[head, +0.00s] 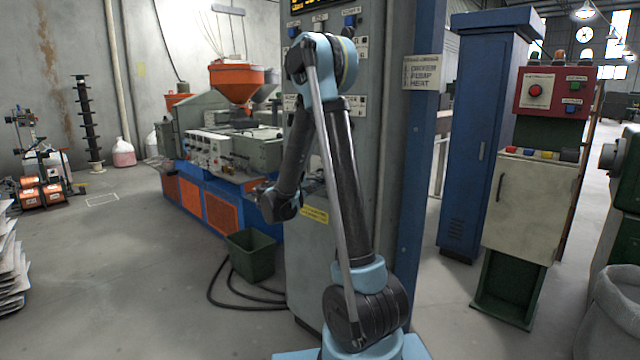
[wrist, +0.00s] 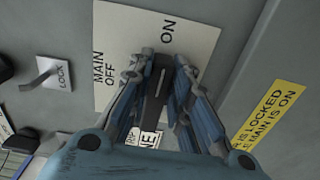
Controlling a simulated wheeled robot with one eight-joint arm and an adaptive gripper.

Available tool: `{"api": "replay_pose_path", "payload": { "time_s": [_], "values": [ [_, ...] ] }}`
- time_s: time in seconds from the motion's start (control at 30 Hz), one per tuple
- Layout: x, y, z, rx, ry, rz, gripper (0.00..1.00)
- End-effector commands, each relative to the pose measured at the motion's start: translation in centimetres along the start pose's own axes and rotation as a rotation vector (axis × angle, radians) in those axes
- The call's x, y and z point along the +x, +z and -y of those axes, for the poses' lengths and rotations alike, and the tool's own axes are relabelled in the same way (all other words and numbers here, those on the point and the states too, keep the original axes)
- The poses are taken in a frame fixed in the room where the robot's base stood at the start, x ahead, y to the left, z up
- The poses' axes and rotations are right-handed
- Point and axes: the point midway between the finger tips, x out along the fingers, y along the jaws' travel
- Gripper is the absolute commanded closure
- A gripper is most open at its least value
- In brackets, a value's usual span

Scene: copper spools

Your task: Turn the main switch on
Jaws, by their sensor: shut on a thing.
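In the wrist view, the main switch is a dark lever (wrist: 157,88) on a pale plate (wrist: 200,35) lettered "MAIN OFF" at the left and "ON" at the top. The lever's visible end points up the picture, just below "ON". My gripper (wrist: 160,72) has a finger on each side of the lever and is shut on it. The lever's lower part and pivot are hard to make out between the fingers. In the head view, my arm reaches to the front of the grey cabinet (head: 375,130); the switch cannot be made out there.
A small lever (wrist: 42,80) by a "LOCK" label sits left of the plate. A green bin (head: 250,256) and black cables lie by the cabinet's foot. Open floor (head: 120,270) lies left.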

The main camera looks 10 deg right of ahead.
Motion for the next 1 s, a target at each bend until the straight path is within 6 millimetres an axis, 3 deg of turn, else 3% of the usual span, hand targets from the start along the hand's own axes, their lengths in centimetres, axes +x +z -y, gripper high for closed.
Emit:
{"api": "replay_pose_path", "payload": {
  "time_s": [0.1, 0.13, 0.2, 0.23, 0.67, 1.0],
  "values": [
    [-0.1, 0.1, 0.3, 0.002, -0.008, 0.0, 1.0],
    [-0.1, 0.1, 0.3, 0.002, -0.008, 0.0, 0.79],
    [-0.1, 0.1, 0.2, 0.001, -0.007, 0.0, 0.64],
    [-0.1, 0.1, 0.2, 0.001, -0.006, 0.0, 0.62],
    [-0.6, 0.0, 0.1, 0.0, -0.003, 0.0, 0.62],
    [-5.3, -0.1, 0.1, 0.0, -0.003, -0.003, 0.62]
  ]
}}
